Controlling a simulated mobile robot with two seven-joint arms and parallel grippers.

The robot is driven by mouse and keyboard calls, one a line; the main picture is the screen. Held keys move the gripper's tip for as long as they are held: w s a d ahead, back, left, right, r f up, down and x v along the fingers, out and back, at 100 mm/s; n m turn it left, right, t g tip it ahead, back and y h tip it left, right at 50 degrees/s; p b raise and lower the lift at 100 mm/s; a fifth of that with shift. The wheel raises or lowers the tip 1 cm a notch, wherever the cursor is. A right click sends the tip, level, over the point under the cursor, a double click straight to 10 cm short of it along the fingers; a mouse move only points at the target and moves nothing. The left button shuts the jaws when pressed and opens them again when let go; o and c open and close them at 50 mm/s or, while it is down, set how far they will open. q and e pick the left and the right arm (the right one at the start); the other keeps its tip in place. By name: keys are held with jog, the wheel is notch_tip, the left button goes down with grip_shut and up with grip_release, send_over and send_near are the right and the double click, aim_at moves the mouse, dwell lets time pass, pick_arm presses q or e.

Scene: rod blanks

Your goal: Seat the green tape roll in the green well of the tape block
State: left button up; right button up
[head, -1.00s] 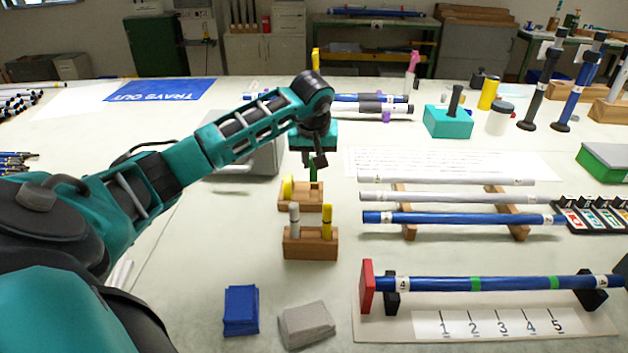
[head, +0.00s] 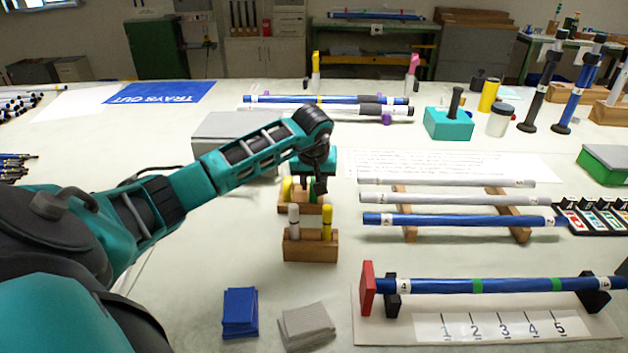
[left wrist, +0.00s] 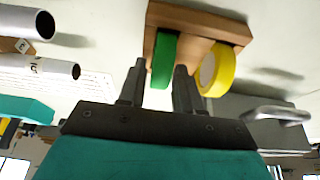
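The green tape roll (left wrist: 163,62) stands on edge in the wooden tape block (left wrist: 196,18), beside the yellow tape roll (left wrist: 222,70). In the head view the green roll (head: 313,197) shows only as a narrow strip under my left gripper (head: 311,187), at the block (head: 286,207). The yellow roll (head: 287,189) is just left of it. In the left wrist view the two fingers of my left gripper (left wrist: 160,67) are spread on either side of the green roll, with a narrow gap visible. The bottom of the green roll is hidden in the block. My right gripper is not in view.
A wooden holder (head: 310,252) with a white and a yellow marker stands just in front of the tape block. Rods on a wooden rack (head: 410,233) lie to the right. A grey box (head: 230,128) is behind my left arm.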

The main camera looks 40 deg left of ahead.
pick_arm(q)
jog(key=shift+o, duration=1.1)
jog(key=shift+r, duration=0.55)
jog(key=p+v, duration=0.1)
jog(key=v, duration=1)
jog(key=shift+r, duration=0.15)
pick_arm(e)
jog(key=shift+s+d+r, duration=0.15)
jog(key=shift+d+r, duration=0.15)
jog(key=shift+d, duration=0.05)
pick_arm(q)
jog(key=shift+d, duration=0.1)
